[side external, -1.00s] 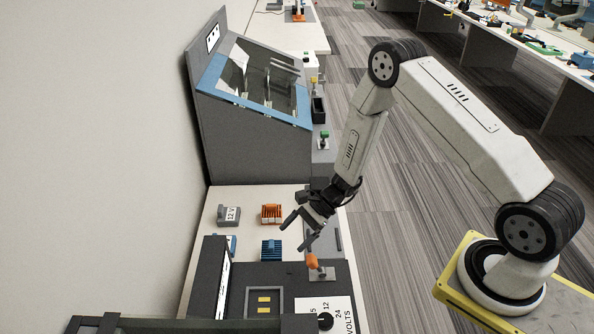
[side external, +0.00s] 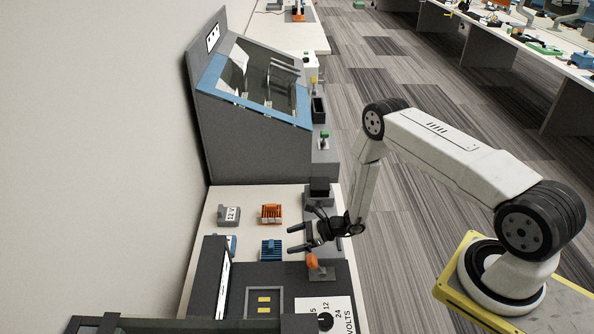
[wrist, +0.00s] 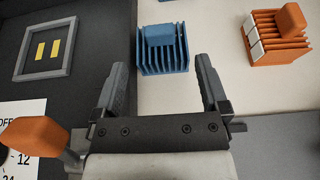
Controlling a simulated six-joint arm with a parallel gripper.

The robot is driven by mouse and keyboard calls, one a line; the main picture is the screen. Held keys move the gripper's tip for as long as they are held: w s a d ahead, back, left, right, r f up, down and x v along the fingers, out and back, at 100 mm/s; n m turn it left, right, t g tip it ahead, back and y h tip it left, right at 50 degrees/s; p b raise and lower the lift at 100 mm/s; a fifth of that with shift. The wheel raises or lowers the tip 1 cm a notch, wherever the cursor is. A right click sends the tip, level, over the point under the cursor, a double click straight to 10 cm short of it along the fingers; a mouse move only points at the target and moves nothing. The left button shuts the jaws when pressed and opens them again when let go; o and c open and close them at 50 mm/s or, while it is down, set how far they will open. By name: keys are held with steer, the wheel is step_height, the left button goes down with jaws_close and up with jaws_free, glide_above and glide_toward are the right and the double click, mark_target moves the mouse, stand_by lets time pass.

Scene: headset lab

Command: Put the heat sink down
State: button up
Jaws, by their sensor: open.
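A blue finned heat sink (side external: 271,250) sits on the white bench top, and an orange finned heat sink (side external: 271,214) sits on the bench beyond it. My gripper (side external: 292,239) is open and empty, to the right of the two heat sinks in the side view. In the wrist view, the blue heat sink (wrist: 163,48) lies just ahead of the fingertips, roughly between their lines and apart from them. The orange heat sink (wrist: 278,35) is at the upper right there, outside the open fingers (wrist: 163,72).
An orange-handled lever (side external: 312,261) stands close to my gripper. A dark panel with a square frame (side external: 264,302) and a volts dial (side external: 325,320) is at the front. A grey 12 V block (side external: 229,215) sits left, and a blue-edged glass-fronted cabinet (side external: 255,90) behind.

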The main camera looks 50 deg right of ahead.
mark_target(274, 244)
steer(key=shift+x, duration=1.05)
steer(key=shift+a, duration=0.1)
steer(key=shift+x, duration=2.5)
steer(key=shift+r, duration=0.1)
jaws_close()
steer(key=shift+r, duration=0.15)
steer(key=shift+r, duration=4.9)
steer(key=shift+w, duration=0.1)
